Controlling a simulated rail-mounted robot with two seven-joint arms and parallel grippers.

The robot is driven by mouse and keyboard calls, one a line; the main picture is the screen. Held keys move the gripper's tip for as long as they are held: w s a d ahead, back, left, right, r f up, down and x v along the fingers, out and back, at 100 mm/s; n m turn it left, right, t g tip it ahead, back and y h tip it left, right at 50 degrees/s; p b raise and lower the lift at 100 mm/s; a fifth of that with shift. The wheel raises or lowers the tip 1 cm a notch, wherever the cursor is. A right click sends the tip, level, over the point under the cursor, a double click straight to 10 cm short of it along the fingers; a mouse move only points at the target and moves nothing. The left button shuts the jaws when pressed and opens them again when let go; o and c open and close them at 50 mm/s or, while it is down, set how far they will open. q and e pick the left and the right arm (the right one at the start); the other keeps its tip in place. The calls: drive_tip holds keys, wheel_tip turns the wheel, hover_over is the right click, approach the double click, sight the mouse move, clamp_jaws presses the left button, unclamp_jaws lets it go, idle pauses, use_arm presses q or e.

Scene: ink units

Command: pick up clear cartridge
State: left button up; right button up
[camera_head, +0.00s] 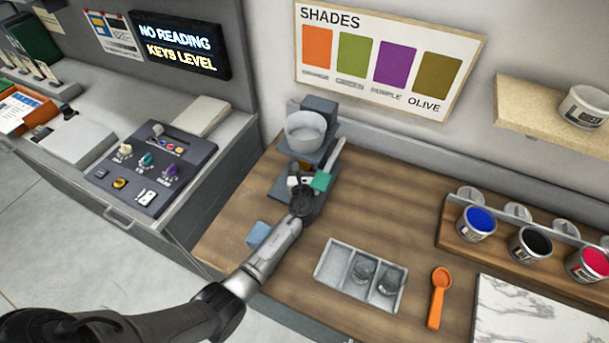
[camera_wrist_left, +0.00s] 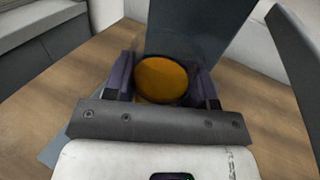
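My left gripper (camera_head: 299,184) is at the lower part of a grey stand (camera_head: 318,115) on the wooden counter. In the left wrist view, its two fingers (camera_wrist_left: 162,85) are on either side of a round cup-like piece with an orange face (camera_wrist_left: 162,79). The fingers lie close along its sides; I cannot tell whether they grip it. Whether this piece is the clear cartridge is not plain. A grey tray (camera_head: 328,263) holds two clear round containers (camera_head: 363,268), right of my forearm. My right gripper is not in view.
A blue block (camera_head: 258,233) is near my forearm. An orange spoon (camera_head: 439,297) and a rack of ink pots (camera_head: 476,222) are at the right.

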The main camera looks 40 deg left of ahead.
use_arm(q)
drive_tip(key=c, duration=0.4)
drive_tip(key=shift+r, duration=0.1)
